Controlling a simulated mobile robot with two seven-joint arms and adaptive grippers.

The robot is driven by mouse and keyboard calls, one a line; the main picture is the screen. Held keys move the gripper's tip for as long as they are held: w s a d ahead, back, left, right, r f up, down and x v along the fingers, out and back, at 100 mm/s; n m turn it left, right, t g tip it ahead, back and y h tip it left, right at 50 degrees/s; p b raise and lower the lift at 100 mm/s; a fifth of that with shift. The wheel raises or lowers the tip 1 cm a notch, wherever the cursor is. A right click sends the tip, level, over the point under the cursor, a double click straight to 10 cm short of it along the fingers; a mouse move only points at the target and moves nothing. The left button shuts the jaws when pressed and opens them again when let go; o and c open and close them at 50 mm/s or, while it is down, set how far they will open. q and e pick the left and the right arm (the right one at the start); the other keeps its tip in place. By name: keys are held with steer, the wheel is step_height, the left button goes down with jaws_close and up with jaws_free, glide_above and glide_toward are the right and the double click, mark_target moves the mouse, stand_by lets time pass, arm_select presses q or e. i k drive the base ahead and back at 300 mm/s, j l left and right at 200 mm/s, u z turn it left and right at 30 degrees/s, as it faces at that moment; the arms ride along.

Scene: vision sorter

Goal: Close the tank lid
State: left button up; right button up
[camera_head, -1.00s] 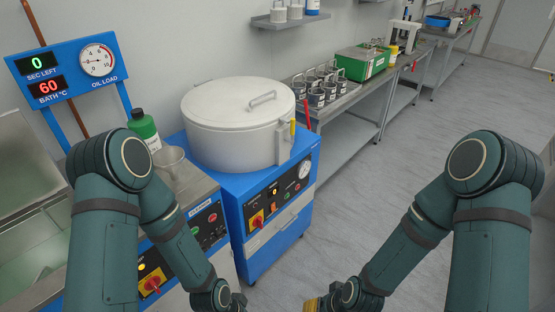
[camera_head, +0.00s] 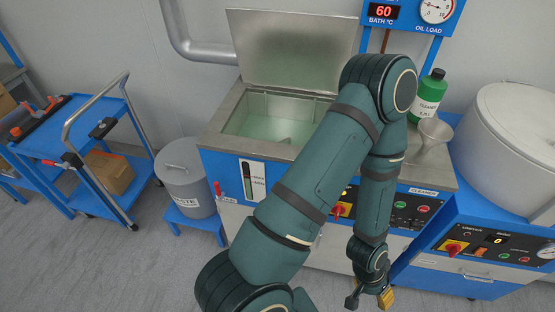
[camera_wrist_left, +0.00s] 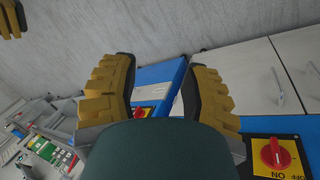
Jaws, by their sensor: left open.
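The tank lid (camera_head: 290,48) is a grey metal panel standing raised, leaning back at the rear of the open cleaner tank (camera_head: 223,131). Pale green liquid shows inside the tank. My left gripper (camera_head: 370,297) is low in front of the cleaner cabinet, well below the lid. Its yellow-padded fingers (camera_wrist_left: 160,72) are apart and empty in the left wrist view. My left arm crosses in front of the tank's right side and hides part of it. Yellow pads that look like my right gripper (camera_wrist_left: 11,18) show at the left wrist view's corner.
A green bottle (camera_head: 428,97) and a funnel cup (camera_head: 432,134) stand right of the tank. A round white vessel (camera_head: 510,125) is farther right. A grey waste bin (camera_head: 185,178) and a blue cart (camera_head: 78,133) stand left. Floor at lower left is clear.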

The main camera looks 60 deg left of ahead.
mark_target(299, 50)
steer(key=u, duration=1.45)
steer(key=l+u, duration=0.2)
steer(key=u, duration=0.5)
steer(key=l+u, duration=0.3)
steer(key=l, duration=0.15)
steer(key=k+l+u, duration=0.1)
steer(key=l+u, duration=0.25)
steer(key=k+l, duration=0.1)
steer(key=l, duration=0.3)
steer(key=k+l+u, duration=0.1)
steer(key=l, duration=0.3)
steer(key=k+l, duration=0.1)
steer(key=l, duration=0.3)
steer(key=k+l+u, duration=0.1)
steer(key=l, duration=0.3)
steer(key=k+l, duration=0.15)
steer(key=l, duration=0.25)
steer(key=u, duration=0.3)
steer(key=i+j+u, duration=0.2)
steer(key=j+u, duration=0.15)
steer(key=j, duration=0.3)
steer(key=i+j+u, duration=0.2)
steer(key=k+j, duration=0.05)
